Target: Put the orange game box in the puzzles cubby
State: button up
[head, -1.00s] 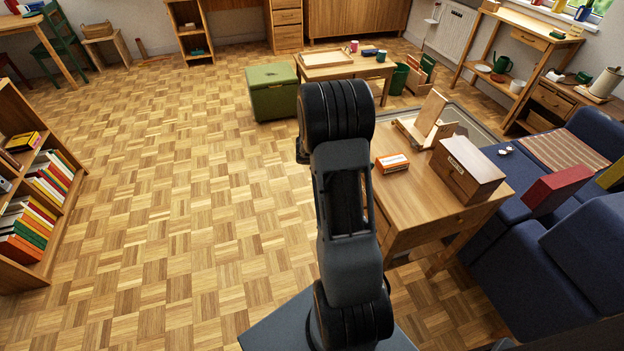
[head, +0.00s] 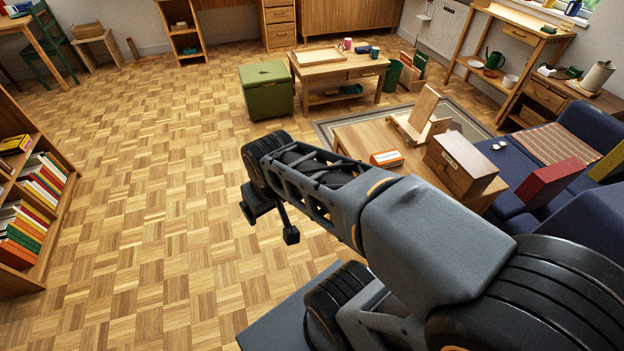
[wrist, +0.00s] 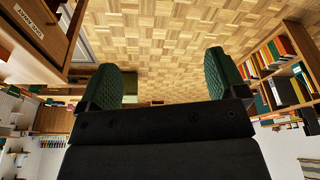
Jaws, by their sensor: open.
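A small orange and white box (head: 386,158), which looks like the orange game box, lies flat on the wooden side table (head: 352,140) in the head view. My gripper (wrist: 162,82) shows in the wrist view with its two green-padded fingers wide apart and only floor between them. It is away from the orange box, which I cannot make out in the wrist view. In the head view my arm stretches left across the front of the table. I cannot pick out a cubby marked puzzles.
A labelled wooden box (head: 462,166) and a wooden stand (head: 418,122) share the table. A bookshelf (head: 62,190) is at the left and a blue sofa (head: 575,140) at the right. A green storage box (head: 267,92) stands beyond. The parquet floor at left is clear.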

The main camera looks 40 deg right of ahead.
jog(key=w+d+f+m+y+b, duration=0.1)
jog(key=w+d+f+m+b, duration=0.15)
jog(key=w+f, duration=0.35)
jog(key=w+d+f+m+b, duration=0.1)
jog(key=w+f+m+b, duration=0.2)
jog(key=f, duration=0.4)
jog(key=w+d+f+m+t+h+b, duration=0.2)
jog(key=w+d+f+m+t+h, duration=0.3)
jog(key=w+d, duration=0.7)
jog(key=m+g+h, duration=1.1)
jog(key=g, duration=0.2)
send_near(383, 157)
jog(key=x, duration=0.1)
jog(key=b+x, duration=0.1)
jog(key=x, duration=0.2)
jog(key=shift+s+d+f+b, duration=0.1)
jog(key=shift+s+f+b, duration=0.1)
jog(key=shift+f+b, duration=0.1)
jog(key=shift+b+x, duration=0.55)
jog(key=shift+x, duration=2.35)
jog(key=shift+w, duration=0.1)
